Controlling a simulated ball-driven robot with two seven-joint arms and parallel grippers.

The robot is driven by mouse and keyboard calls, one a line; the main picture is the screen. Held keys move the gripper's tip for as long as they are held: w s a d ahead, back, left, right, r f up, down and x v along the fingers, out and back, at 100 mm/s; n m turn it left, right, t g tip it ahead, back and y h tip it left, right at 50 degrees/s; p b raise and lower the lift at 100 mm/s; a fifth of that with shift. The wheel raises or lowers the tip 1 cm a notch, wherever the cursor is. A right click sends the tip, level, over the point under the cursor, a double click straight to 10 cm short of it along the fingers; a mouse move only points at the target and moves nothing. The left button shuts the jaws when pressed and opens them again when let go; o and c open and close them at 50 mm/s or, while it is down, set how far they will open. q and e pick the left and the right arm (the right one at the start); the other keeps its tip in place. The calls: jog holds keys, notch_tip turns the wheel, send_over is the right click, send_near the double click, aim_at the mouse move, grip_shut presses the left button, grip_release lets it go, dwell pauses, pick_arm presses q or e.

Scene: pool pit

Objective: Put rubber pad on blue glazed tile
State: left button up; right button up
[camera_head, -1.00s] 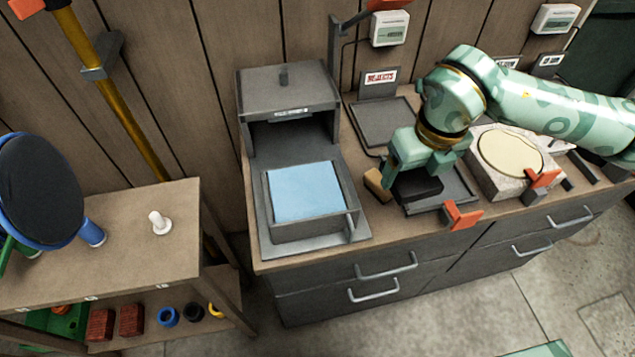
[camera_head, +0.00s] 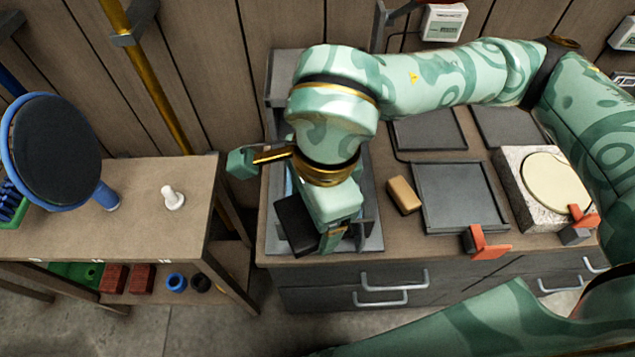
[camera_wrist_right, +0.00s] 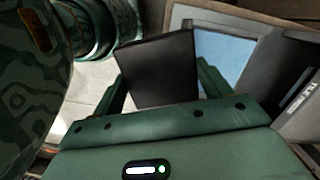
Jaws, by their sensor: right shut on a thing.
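My right gripper (camera_head: 290,205) is shut on the black rubber pad (camera_head: 295,223), a flat dark slab held tilted. In the right wrist view the pad (camera_wrist_right: 158,70) shows between the fingers. The blue glazed tile (camera_wrist_right: 225,57) lies just beyond and to the right of the pad in the wrist view, partly covered by it. In the head view my arm and the pad hide nearly all of the tile and its grey tray; the pad is over the front left part of that fixture. Whether the pad touches anything there is not clear. My left gripper is not in view.
A tan block (camera_head: 404,195) lies right of the fixture, beside an empty grey tray (camera_head: 460,196). A side table (camera_head: 130,230) with a white peg (camera_head: 173,197) is at left.

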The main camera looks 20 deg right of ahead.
jog(key=w+d+f+b, duration=0.1)
jog(key=w+f, duration=0.2)
jog(key=w, duration=0.1)
jog(key=w+d+f+b, duration=0.2)
jog(key=w+f, duration=0.1)
jog(key=w+d+f+b, duration=0.1)
jog(key=w+d+f, duration=0.1)
jog(key=w+f, duration=0.1)
jog(key=shift+w+d+b, duration=0.25)
jog(key=shift+w+b, duration=0.15)
jog(key=shift+w, duration=0.45)
jog(key=shift+w+d+f, duration=0.1)
jog(key=shift+w+f, duration=0.05)
jog(key=shift+f, duration=0.1)
jog(key=f+b, duration=0.1)
jog(key=f, duration=0.1)
jog(key=f+b, duration=0.1)
jog(key=shift+w+d+f, duration=0.1)
jog(key=shift+w+f, duration=0.1)
jog(key=shift+f, duration=0.2)
jog(key=shift+r, duration=0.15)
jog(key=o, duration=1.1)
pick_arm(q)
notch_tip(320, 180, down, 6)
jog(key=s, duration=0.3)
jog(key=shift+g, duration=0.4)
